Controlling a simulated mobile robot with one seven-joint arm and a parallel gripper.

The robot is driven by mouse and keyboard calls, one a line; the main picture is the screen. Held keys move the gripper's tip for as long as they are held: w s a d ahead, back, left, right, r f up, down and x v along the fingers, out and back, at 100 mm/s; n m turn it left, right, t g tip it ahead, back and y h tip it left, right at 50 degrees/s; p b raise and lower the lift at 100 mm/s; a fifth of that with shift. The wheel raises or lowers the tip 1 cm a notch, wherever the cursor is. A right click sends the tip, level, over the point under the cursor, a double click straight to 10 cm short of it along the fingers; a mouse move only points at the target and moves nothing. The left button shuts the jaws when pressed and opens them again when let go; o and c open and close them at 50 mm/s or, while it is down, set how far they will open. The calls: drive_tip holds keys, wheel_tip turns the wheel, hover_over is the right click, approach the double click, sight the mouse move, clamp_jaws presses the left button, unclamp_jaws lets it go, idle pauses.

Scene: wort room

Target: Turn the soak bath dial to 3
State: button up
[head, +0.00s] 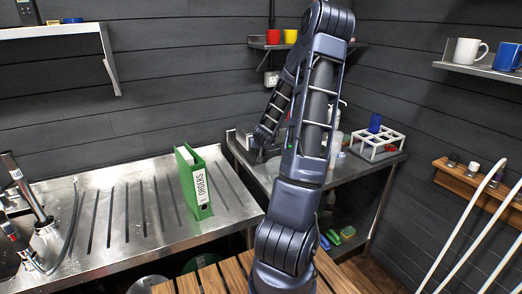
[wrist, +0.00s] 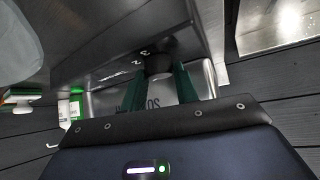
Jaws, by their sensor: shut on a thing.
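The soak bath dial (wrist: 158,65) is a dark round knob on the face of a metal unit (wrist: 105,50) in the wrist view. Small white figures, among them a 2 and a 3, show beside it. My gripper (wrist: 160,75) has its two green fingers on either side of the dial and is shut on it. The dial's pointer is hidden, so I cannot tell its setting. In the head view my arm covers the dial and most of the unit on the back corner bench.
A green binder (head: 195,182) stands on the steel draining board (head: 130,205) at left. A white rack (head: 377,142) with a blue item (head: 375,122) stands right of my arm. Mugs (head: 468,52) sit on the right shelf. White curved rails (head: 465,225) rise at lower right.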

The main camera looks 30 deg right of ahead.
drive_tip(key=shift+w+a+m+g+h, duration=0.15)
drive_tip(key=shift+m+g+h, duration=0.2)
drive_tip(key=shift+m+h, duration=0.45)
drive_tip(key=shift+s+a+m+g+h, duration=0.1)
drive_tip(key=shift+m+g+h, duration=0.35)
drive_tip(key=shift+m, duration=0.55)
drive_tip(key=shift+w, duration=0.1)
drive_tip(key=shift+w+a+f+m+g+h, duration=0.1)
drive_tip(key=shift+m+g+h, duration=0.9)
drive_tip(key=shift+m, duration=0.9)
drive_tip(key=shift+m+g+h, duration=0.25)
drive_tip(key=shift+m+g, duration=0.15)
drive_tip(key=shift+m, duration=0.2)
drive_tip(key=o, duration=1)
drive_tip(key=shift+c, duration=0.2)
